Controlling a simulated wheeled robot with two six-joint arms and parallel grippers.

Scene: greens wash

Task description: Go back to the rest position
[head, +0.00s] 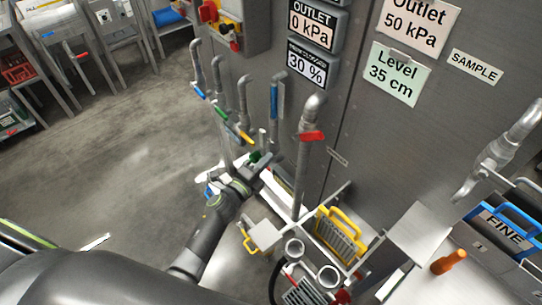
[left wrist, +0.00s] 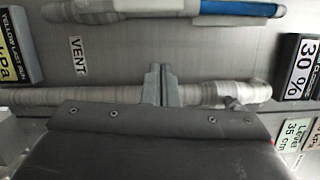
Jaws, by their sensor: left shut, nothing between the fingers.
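My left arm reaches in from the lower left in the head view, and its gripper (head: 262,160) is among the vertical pipes in front of the grey cabinet wall. In the left wrist view the two fingers (left wrist: 161,84) are shut together with nothing between them. They are in front of a grey pipe (left wrist: 100,96); I cannot tell whether they touch it. My right gripper is not in view.
Pipes with coloured handles, including a red one (head: 311,136), stand close around my gripper. A yellow-handled basket (head: 340,240) is below right. A FINE tray (head: 505,232) and an orange-handled tool (head: 449,262) are at the right. The floor (head: 110,150) at left is clear.

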